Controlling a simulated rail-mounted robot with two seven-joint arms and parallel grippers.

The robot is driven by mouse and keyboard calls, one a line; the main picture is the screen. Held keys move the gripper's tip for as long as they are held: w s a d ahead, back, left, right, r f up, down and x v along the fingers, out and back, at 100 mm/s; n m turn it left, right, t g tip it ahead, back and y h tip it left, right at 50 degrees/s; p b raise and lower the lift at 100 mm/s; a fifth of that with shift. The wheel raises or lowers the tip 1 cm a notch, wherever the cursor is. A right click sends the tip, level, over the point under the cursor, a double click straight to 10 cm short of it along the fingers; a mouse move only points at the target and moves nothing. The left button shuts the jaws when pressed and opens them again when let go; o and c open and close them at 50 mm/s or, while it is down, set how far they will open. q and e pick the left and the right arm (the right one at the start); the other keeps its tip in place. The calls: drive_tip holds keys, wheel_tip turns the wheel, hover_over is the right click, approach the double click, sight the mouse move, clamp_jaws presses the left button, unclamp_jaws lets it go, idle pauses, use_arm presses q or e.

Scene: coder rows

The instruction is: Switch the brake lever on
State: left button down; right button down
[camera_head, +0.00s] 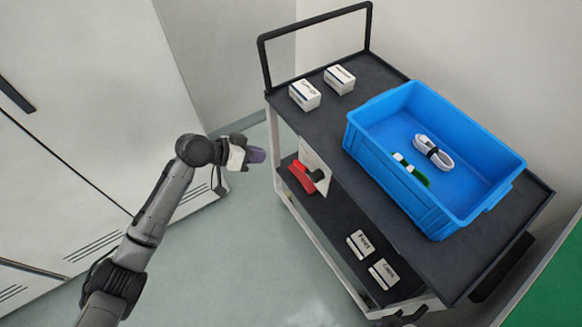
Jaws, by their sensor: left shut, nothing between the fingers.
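The red brake lever (302,176) sits by a white plate on the left side of the black cart (372,203), below its top shelf. It slopes down to the right, beside a dark knob-like part. My left gripper (258,156) is shut and empty. It is to the left of the lever and slightly higher in the picture, with a visible gap between its fingertips and the lever.
A blue crate (372,166) on the cart's top holds a coiled white cable (433,151) and a green-and-white item (411,170). Small white boxes (305,94) stand on both shelves. Pale cabinets (90,100) line the left. The floor (255,250) left of the cart is clear.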

sight(303, 169)
use_arm(q)
drive_tip(key=shift+w+a+r, duration=0.2)
drive_tip(key=shift+w+r, duration=0.3)
drive_tip(key=shift+w, duration=0.3)
drive_tip(key=b+x, duration=0.2)
drive_tip(key=x, duration=0.2)
drive_tip(key=s+f+b+x, duration=0.1)
drive_tip(key=b+x, duration=0.1)
drive_tip(key=x, duration=0.2)
drive_tip(key=f+b+x, duration=0.1)
drive_tip(key=b+x, duration=0.1)
drive_tip(key=x, duration=0.3)
drive_tip(key=shift+s+a, duration=0.2)
drive_tip(key=shift+a, duration=0.15)
drive_tip(key=shift+a, duration=0.15)
